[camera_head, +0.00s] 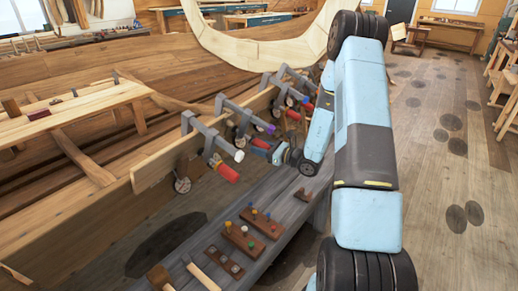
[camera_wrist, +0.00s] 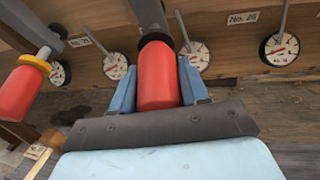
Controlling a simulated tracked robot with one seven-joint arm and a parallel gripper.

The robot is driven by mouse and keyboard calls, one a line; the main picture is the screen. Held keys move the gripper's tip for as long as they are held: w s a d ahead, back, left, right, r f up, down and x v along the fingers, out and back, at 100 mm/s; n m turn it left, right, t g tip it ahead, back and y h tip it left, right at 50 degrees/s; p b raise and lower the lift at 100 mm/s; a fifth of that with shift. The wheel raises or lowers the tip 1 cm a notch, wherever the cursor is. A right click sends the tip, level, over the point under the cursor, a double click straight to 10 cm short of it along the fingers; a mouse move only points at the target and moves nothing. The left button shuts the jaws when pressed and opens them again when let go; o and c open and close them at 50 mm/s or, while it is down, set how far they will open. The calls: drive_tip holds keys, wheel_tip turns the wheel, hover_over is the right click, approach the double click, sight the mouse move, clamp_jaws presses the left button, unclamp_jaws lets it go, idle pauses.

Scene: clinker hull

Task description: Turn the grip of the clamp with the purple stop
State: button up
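The clamp with the purple stop (camera_head: 270,129) is on the plank edge, second from the near end in the head view. Its red grip (camera_head: 261,143) points out over the bench, partly hidden by my gripper (camera_head: 276,153). In the wrist view, a red grip (camera_wrist: 158,75) lies between the two blue fingers of my gripper (camera_wrist: 160,85). Both fingers appear to touch its sides, so the gripper looks shut on it. The purple stop is not visible in the wrist view.
A clamp with a white stop (camera_head: 239,155) stands nearer. A neighbouring red grip with a yellow collar (camera_wrist: 35,63) is left in the wrist view. Dials (camera_wrist: 280,47) line the plank behind. The grey bench (camera_head: 205,240) below holds wooden blocks with coloured pegs (camera_head: 243,238).

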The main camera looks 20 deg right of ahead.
drive_tip(key=c, duration=0.5)
drive_tip(key=shift+o, duration=0.2)
drive_tip(key=shift+a, duration=0.2)
drive_tip(key=shift+d, duration=0.15)
drive_tip(key=shift+w+d+n+t+h, duration=0.15)
drive_tip(key=shift+n+t+h, duration=0.35)
drive_tip(key=shift+n, duration=0.35)
drive_tip(key=shift+s+d+n+t+h, duration=0.1)
drive_tip(key=shift+n+t+h, duration=0.4)
drive_tip(key=shift+n, duration=0.35)
drive_tip(key=o, duration=1)
drive_tip(key=shift+c, duration=0.2)
